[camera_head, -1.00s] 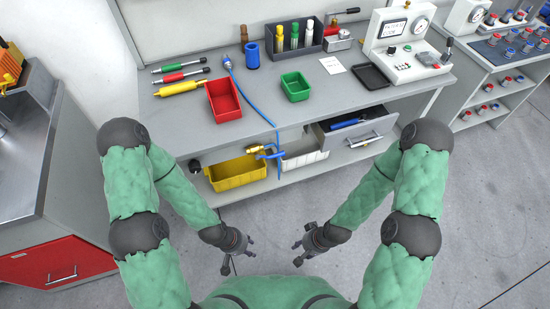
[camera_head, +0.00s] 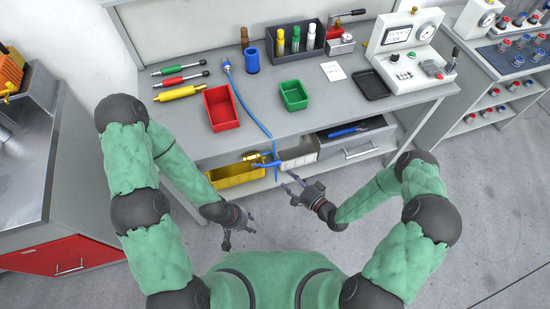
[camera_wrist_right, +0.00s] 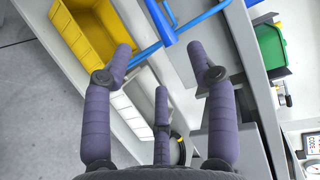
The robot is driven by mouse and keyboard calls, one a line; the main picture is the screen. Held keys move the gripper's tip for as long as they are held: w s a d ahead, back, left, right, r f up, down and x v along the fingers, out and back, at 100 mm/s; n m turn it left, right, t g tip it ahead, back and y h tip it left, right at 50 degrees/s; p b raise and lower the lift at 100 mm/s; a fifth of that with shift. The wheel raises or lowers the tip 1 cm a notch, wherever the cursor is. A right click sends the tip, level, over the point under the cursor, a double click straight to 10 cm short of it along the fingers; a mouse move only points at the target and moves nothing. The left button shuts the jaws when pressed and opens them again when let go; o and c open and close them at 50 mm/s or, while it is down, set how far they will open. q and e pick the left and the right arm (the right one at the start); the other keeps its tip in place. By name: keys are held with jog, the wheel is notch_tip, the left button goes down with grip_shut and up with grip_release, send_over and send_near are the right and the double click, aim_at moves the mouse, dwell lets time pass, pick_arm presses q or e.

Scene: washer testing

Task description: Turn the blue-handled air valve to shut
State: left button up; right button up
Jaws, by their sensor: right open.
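The blue-handled air valve (camera_head: 268,165) is at the front edge of the workbench, below the tabletop, with a brass part at its left. A blue hose runs from it up over the bench. My right gripper (camera_head: 289,190) is open and empty, just in front of and below the valve, apart from it. In the right wrist view the blue handle (camera_wrist_right: 162,24) lies beyond the spread fingers of the right gripper (camera_wrist_right: 165,75); the valve body is mostly out of that picture. My left gripper (camera_head: 238,233) hangs low at the left, away from the valve; its fingers look spread and empty.
A yellow bin (camera_head: 236,174) and a white bin (camera_head: 298,154) sit on the shelf under the bench, behind the valve. An open drawer (camera_head: 350,140) juts out to the right. A red bin (camera_head: 222,107) and a green bin (camera_head: 293,95) stand on top. The floor in front is clear.

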aim_at(274, 165)
jog(key=b+x, duration=0.1)
jog(key=x, duration=0.9)
jog(key=shift+w+a, duration=0.2)
jog(key=shift+a, duration=0.05)
jog(key=shift+b, duration=0.3)
grip_shut()
